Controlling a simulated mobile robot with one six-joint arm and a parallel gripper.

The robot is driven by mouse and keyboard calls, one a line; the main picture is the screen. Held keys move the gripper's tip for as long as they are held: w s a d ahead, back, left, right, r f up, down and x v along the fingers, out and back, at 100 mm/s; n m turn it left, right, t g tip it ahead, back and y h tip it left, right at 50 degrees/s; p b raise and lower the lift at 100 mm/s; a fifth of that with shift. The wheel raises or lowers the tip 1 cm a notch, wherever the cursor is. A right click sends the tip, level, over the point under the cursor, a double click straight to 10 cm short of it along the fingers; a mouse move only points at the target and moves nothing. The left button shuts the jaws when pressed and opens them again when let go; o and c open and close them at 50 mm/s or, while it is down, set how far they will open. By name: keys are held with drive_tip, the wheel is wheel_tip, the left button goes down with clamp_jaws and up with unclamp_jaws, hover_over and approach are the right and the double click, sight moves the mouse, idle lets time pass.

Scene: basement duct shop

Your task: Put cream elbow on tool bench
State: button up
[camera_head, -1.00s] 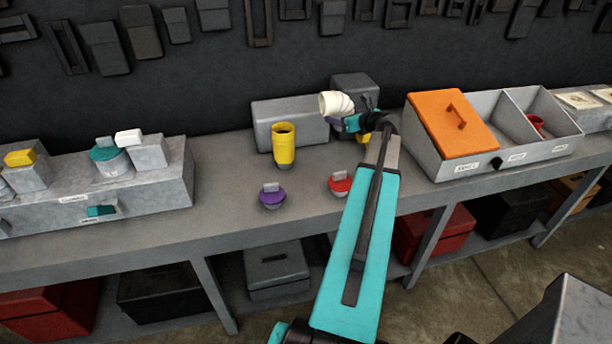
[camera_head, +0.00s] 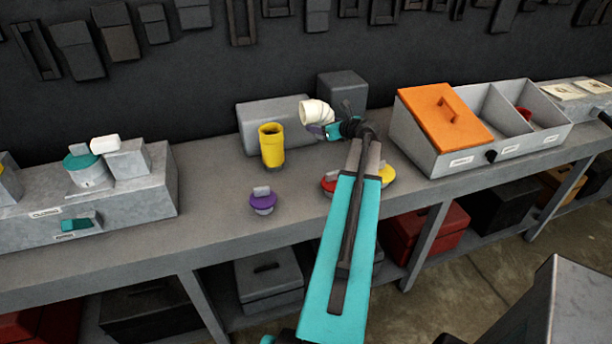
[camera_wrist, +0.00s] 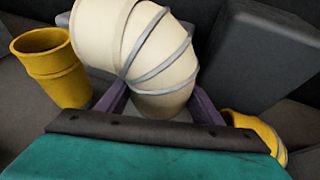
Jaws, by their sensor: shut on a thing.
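The cream elbow (camera_head: 316,113) is a bent, ribbed duct piece. My gripper (camera_head: 324,130) is shut on it and holds it up over the tool bench (camera_head: 220,178), near the grey boxes at the back. In the wrist view the cream elbow (camera_wrist: 150,50) sits between the two purple fingers (camera_wrist: 160,108), and its lower end is partly hidden behind my gripper. I cannot tell how high it is above the bench top.
A yellow cylinder (camera_head: 272,147) stands left of the elbow. A purple-lidded piece (camera_head: 263,201), a red one (camera_head: 329,183) and a yellow one (camera_head: 387,175) are near the front edge. A divided bin with an orange lid (camera_head: 443,117) is right.

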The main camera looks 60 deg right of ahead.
drive_tip(key=shift+f, duration=0.1)
drive_tip(key=shift+f+p, duration=0.7)
drive_tip(key=shift+f, duration=2.3)
drive_tip(key=shift+f, duration=0.15)
drive_tip(key=shift+s+f+p, duration=0.1)
drive_tip(key=shift+f+p, duration=0.4)
drive_tip(key=shift+f, duration=1.25)
drive_tip(key=shift+f, duration=0.1)
drive_tip(key=o, duration=1.3)
drive_tip(key=shift+b+v, duration=1.55)
drive_tip(key=shift+v, duration=4.5)
